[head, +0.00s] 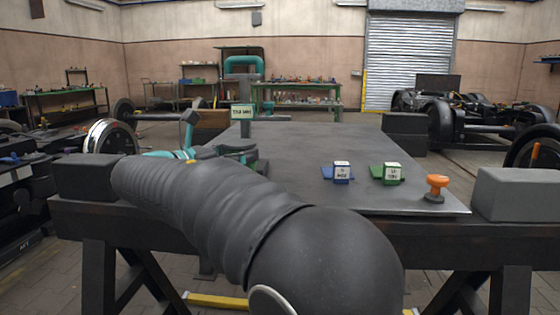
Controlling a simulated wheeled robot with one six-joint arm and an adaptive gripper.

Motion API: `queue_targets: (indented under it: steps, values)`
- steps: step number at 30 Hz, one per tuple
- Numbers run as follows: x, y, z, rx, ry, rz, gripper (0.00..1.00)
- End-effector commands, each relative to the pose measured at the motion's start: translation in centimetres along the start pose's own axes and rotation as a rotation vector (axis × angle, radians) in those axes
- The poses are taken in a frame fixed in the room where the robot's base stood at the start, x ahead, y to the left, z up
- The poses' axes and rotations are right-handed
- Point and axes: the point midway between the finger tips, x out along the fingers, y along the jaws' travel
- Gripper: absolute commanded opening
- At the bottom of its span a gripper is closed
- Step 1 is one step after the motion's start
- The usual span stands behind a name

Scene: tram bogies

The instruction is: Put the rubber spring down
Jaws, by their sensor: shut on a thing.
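My arm crosses the picture from the bottom middle to the left edge of the dark worktable (335,150). I cannot make out a rubber spring anywhere in this view. Teal parts (188,124) and a dark round piece (236,149) show beyond my arm at the table's left side.
An orange-topped knob (437,186) stands at the table's near right corner. Grey blocks stand at the right (518,194) and far right (405,131). The table's middle is clear. Wheelsets and bogies stand around.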

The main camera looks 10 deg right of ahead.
Motion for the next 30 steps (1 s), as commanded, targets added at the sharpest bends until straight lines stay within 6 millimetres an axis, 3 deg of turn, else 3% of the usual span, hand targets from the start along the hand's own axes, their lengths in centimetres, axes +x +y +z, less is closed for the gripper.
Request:
queue_targets:
  steps: [9, 15, 26, 30]
  values:
    - [7.1, 0.1, 0.0, 0.002, -0.001, 0.001, 0.17]
    - [10.8, 0.0, 0.0, 0.002, -0.001, 0.0, 0.17]
    - [13.5, 0.0, 0.0, 0.001, -0.001, 0.0, 0.17]
    - [13.6, 0.1, -2.2, -0.002, 0.0, 0.002, 0.17]
